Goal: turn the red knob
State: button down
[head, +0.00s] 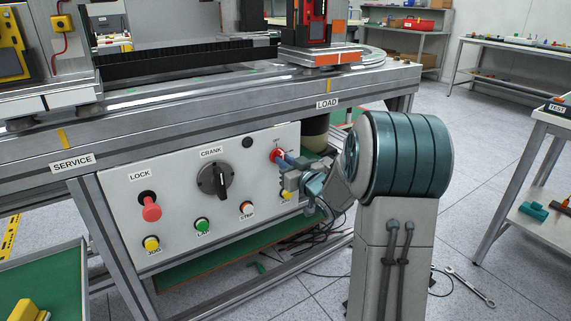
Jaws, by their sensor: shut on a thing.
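The red knob (275,155) is at the upper right of the white control panel (112,205), under the LOAD label. My gripper (283,158) reaches it from the right, with its fingers shut on the knob. The fingers and wrist cover the knob's right side, so its exact angle is hard to read. A small label above the knob is too small to read.
A yellow button (286,194) sits just below my gripper. Cables (300,240) hang below.

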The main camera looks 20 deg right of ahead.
jog(key=c, duration=1.4)
grip_release()
jog(key=shift+c, duration=0.2)
jog(key=p+v, duration=0.3)
jog(key=v, duration=1.1)
jog(key=shift+a, duration=0.1)
